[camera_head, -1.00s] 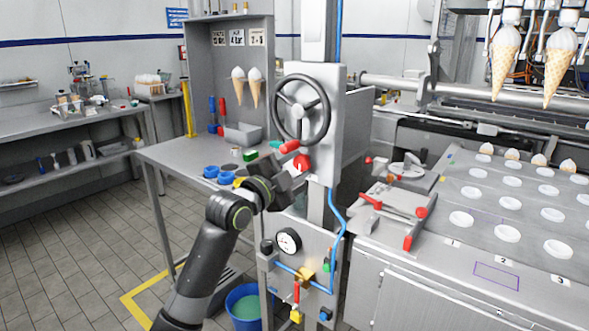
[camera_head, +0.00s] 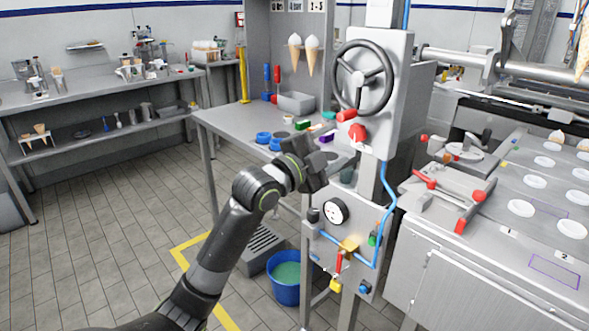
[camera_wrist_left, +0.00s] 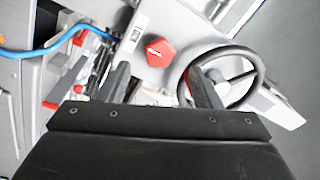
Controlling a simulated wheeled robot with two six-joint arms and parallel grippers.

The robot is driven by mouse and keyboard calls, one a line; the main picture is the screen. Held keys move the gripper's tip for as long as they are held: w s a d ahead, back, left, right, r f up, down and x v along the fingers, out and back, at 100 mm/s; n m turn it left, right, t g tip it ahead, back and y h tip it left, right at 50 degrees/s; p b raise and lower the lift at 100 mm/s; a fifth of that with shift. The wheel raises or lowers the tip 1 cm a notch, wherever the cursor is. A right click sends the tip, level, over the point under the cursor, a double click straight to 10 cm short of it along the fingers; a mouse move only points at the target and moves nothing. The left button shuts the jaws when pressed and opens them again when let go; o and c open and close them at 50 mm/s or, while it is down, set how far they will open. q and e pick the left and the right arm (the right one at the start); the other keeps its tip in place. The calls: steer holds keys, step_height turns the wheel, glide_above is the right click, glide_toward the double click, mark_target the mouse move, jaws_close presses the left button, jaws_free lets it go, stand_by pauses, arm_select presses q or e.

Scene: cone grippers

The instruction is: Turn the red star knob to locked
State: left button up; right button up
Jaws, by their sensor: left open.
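The red star knob (camera_head: 357,133) sits on the front of the upright grey metal housing (camera_head: 393,110), just below the black handwheel (camera_head: 390,75). In the left wrist view the red star knob (camera_wrist_left: 160,52) shows ahead of the fingers, with a small pale label on its face that I cannot read. My left gripper (camera_head: 317,157) is to the left of and a little below the knob in the head view, apart from it. Its two fingers (camera_wrist_left: 160,85) stand apart with nothing between them. My right gripper is not in view.
The handwheel's red handle (camera_head: 346,115) sticks out just above the knob. A blue hose (camera_head: 388,215) runs down below it to a panel with a gauge (camera_head: 334,211). A steel table (camera_head: 235,118) with blue rings (camera_head: 263,138) stands behind my gripper. A blue bucket (camera_head: 284,292) is on the floor.

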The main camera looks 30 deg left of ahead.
arm_select(q)
steer(key=v, duration=1.1)
steer(key=shift+s, duration=0.3)
steer(key=shift+a, duration=0.1)
